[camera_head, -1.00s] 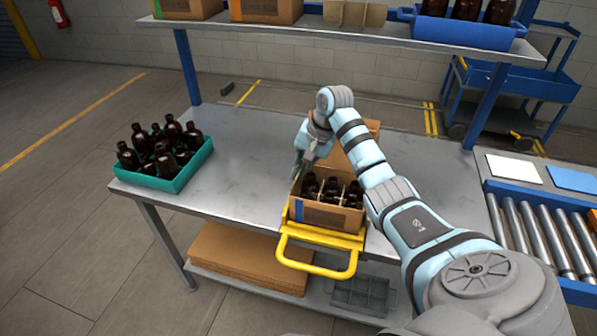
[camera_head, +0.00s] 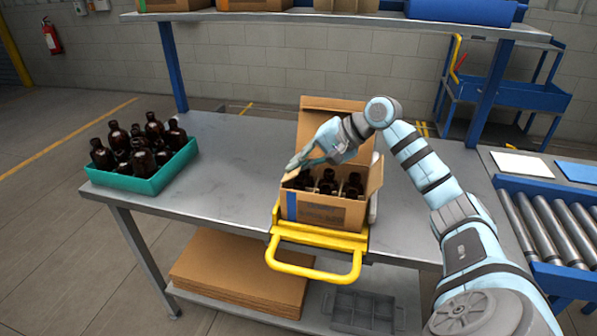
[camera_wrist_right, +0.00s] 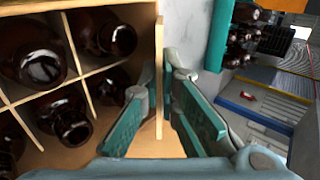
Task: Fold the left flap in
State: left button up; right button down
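The cardboard box (camera_head: 325,213) stands on the table with dark bottles inside. Its back flap (camera_head: 333,114) stands up and its right flap (camera_head: 375,180) sticks up at the side. My right gripper (camera_head: 291,166) is at the box's left edge and partly covers it in the head view. In the right wrist view the left flap (camera_wrist_right: 159,45) is a thin upright panel seen edge-on. The two teal fingers of my right gripper (camera_wrist_right: 160,85) are on either side of it, close together and shut on it. Bottles (camera_wrist_right: 70,115) stand between dividers left of the panel. My left gripper is out of view.
A yellow handled frame (camera_head: 315,245) is at the box's front. A teal crate of bottles (camera_head: 150,182) stands at the table's left. A roller conveyor (camera_head: 545,235) is at the right. The table between crate and box is clear.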

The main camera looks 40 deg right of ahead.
jog(key=c, duration=1.8)
grip_release()
jog(key=v, duration=0.7)
jog(key=shift+s+d+r, duration=0.1)
jog(key=shift+r, duration=0.05)
